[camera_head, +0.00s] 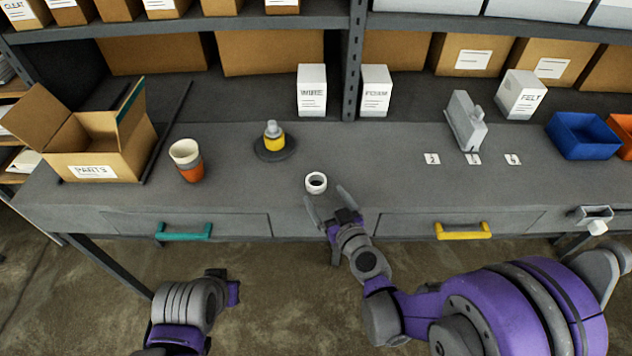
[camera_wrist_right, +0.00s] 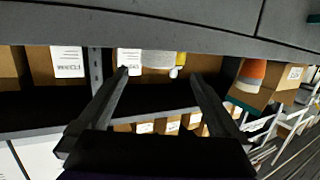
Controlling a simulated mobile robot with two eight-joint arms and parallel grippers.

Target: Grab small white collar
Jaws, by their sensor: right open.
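The small white collar (camera_head: 316,189) is a short white ring with a dark opening, standing on the grey bench near its front edge. My right gripper (camera_head: 327,204) is open and empty, just in front of the collar at the bench edge, its fingers pointing toward it. In the upside-down right wrist view, the collar (camera_wrist_right: 158,59) shows beyond and between the two spread fingers (camera_wrist_right: 160,74). My left arm is at the lower left of the head view, away from the bench; its fingers do not show.
A yellow-and-grey bottle on a dark disc (camera_head: 275,140) stands behind the collar. To the left are an orange-and-white cup (camera_head: 187,160) and an open parts box (camera_head: 97,145). A grey bracket (camera_head: 465,122) and a blue bin (camera_head: 580,137) are at right. The bench around the collar is clear.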

